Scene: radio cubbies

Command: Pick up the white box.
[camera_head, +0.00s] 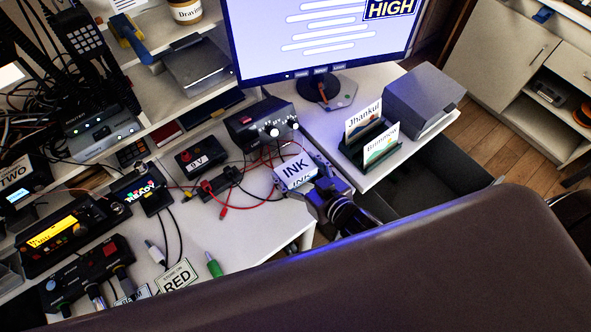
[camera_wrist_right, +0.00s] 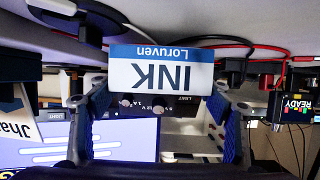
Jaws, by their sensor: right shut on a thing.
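The white box (camera_head: 295,172) has a blue band and the word INK on its face. It is near the front right edge of the white desk (camera_head: 240,236). My right gripper (camera_head: 318,187) is shut on it, coming from the lower right. In the right wrist view the box (camera_wrist_right: 160,72) appears upside down, with "Loruven" on its blue band, between the two fingers of my right gripper (camera_wrist_right: 160,98). I cannot tell whether the box touches the desk. My left gripper is not in view.
Behind the box are a black device with knobs (camera_head: 262,124) and red and black cables (camera_head: 238,208). Radios and connectors crowd the left.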

